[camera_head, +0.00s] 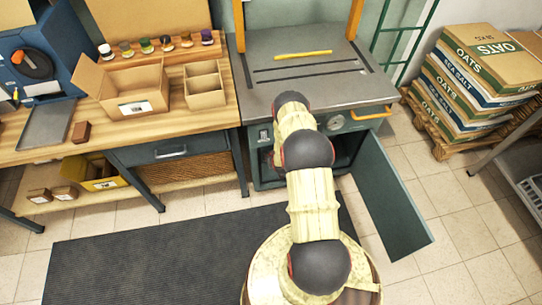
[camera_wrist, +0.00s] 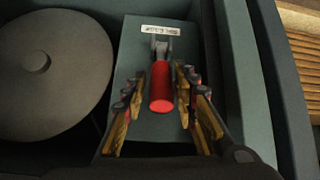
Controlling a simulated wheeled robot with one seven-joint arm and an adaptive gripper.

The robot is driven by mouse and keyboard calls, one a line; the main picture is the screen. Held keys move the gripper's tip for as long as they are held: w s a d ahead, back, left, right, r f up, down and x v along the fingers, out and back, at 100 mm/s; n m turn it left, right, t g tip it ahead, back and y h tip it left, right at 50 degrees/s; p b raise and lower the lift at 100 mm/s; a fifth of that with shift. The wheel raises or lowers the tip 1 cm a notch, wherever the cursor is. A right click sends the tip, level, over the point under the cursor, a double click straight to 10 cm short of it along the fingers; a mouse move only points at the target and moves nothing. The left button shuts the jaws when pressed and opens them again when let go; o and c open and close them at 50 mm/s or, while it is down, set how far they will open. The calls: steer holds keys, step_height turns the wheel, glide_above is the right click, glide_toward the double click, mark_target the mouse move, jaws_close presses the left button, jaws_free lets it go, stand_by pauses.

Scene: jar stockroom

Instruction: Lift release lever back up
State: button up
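The release lever (camera_wrist: 161,88) has a red cylindrical handle on a dark hinged bracket, in the middle of the wrist view. It is mounted on a grey-green panel (camera_wrist: 130,80) below a small white label (camera_wrist: 157,30). My gripper (camera_wrist: 161,80) has its fingers on either side of the red handle, with narrow gaps seeming to show on both sides. It looks open around the lever, not closed on it. In the head view my arm reaches the front of the grey machine (camera_head: 320,88) and hides the gripper and the lever.
A large grey disc (camera_wrist: 52,75) lies left of the lever. The machine's door (camera_head: 388,190) hangs open to the right. A wooden workbench (camera_head: 205,115) with an open carton (camera_head: 125,90) stands left. Stacked sacks (camera_head: 470,70) stand on a pallet at right. A dark mat (camera_head: 140,255) covers the floor.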

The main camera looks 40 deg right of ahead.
steer(key=shift+o, duration=0.8)
steer(key=shift+a, duration=0.1)
steer(key=v, duration=1.2)
steer(key=shift+c, duration=0.4)
